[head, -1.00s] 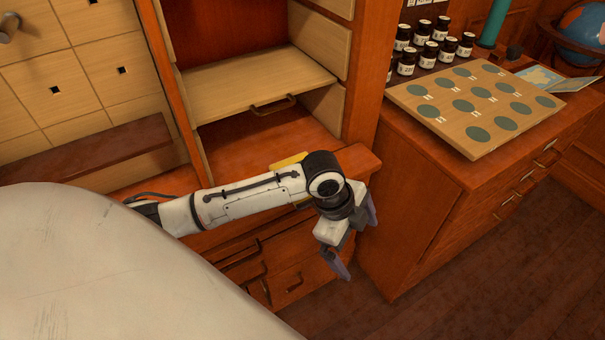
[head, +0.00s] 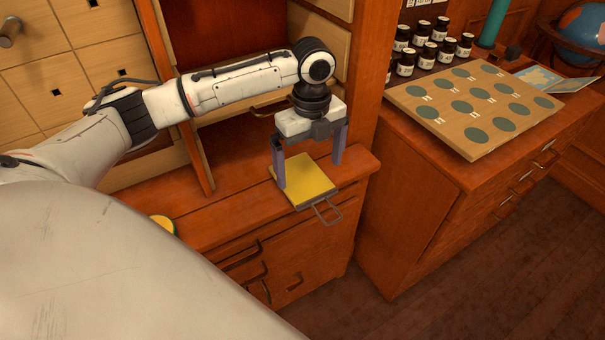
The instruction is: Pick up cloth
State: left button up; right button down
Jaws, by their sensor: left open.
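A flat yellow square (head: 308,186), which may be the cloth, lies on the front ledge of the wooden cabinet in the head view. A grey wire handle (head: 328,211) sticks out from its front edge. My left gripper (head: 308,172) points down over it with its two fingers wide apart. The left finger is at the square's left side and the right finger is near its back right corner. Nothing is held between the fingers. I cannot tell whether the fingers touch the square. My right gripper is not in view.
A round yellow thing (head: 161,224) shows partly behind my white body at the ledge's left. A cabinet post (head: 365,85) stands close right of the gripper. The right counter holds a board with green discs (head: 470,108) and several dark jars (head: 432,50).

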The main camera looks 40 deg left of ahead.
aim_at(309, 187)
pick_arm(q)
notch_tip(309, 187, down, 5)
jog(key=shift+f, duration=0.15)
jog(key=shift+c, duration=0.3)
jog(key=c, duration=0.9)
